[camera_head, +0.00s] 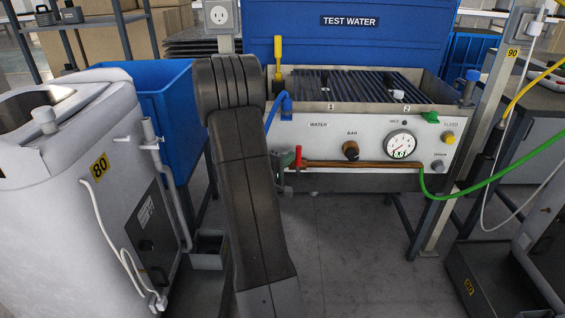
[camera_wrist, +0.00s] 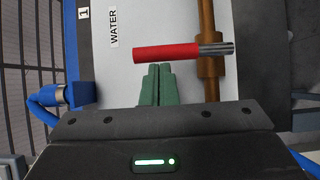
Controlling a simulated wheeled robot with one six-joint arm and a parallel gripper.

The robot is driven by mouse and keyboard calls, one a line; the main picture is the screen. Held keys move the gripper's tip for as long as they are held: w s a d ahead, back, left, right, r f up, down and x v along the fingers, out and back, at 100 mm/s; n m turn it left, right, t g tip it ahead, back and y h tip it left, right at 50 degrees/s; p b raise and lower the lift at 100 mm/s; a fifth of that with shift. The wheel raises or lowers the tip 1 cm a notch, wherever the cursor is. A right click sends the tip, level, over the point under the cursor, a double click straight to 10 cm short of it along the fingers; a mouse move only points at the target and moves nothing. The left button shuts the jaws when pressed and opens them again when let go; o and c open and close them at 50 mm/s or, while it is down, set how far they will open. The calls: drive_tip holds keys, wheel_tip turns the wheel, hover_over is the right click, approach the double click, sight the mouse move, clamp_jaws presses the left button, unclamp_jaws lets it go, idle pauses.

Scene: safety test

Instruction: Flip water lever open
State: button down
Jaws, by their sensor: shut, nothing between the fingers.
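The water lever has a red grip (camera_head: 298,157) and sits at the left end of the copper pipe on the front panel of the test bench. In the wrist view the red lever (camera_wrist: 168,53) lies crosswise to the copper pipe (camera_wrist: 208,75), with a bare metal end past the pipe. My gripper (camera_wrist: 155,70) is shut and empty, its green fingertips right beside the red grip. I cannot tell whether they touch it. The "WATER" label (camera_head: 318,125) is above the lever.
A blue hose fitting (camera_head: 286,106) and a yellow-handled valve (camera_head: 278,55) are close to my arm. A green hose (camera_head: 490,182) hangs at the right. A grey machine (camera_head: 80,170) stands left.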

sight(300, 155)
drive_tip(key=shift+d+r+m+g+p, duration=0.3)
drive_tip(key=shift+d+m+g+p, duration=0.15)
drive_tip(key=shift+p, duration=0.75)
drive_tip(key=d+r+m+y+p, duration=0.1)
drive_tip(key=p, duration=0.3)
drive_tip(key=shift+d+m+g, duration=0.25)
drive_tip(key=shift+m+g, duration=0.1)
drive_tip(key=shift+d+m+y+p, duration=0.6)
drive_tip(key=shift+d+p, duration=0.05)
drive_tip(key=shift+p, duration=0.35)
drive_tip(key=d+f+m+g+y+b, duration=0.2)
drive_tip(key=d+f+m+y+b, duration=0.2)
drive_tip(key=d+m+y+b, duration=0.2)
drive_tip(key=shift+d+f+b, duration=0.2)
drive_tip(key=shift+f+b, duration=0.1)
drive_tip(key=shift+b, duration=0.65)
drive_tip(key=shift+d+f+b, duration=0.35)
drive_tip(key=shift+f+b, duration=0.15)
drive_tip(key=shift+b, duration=0.25)
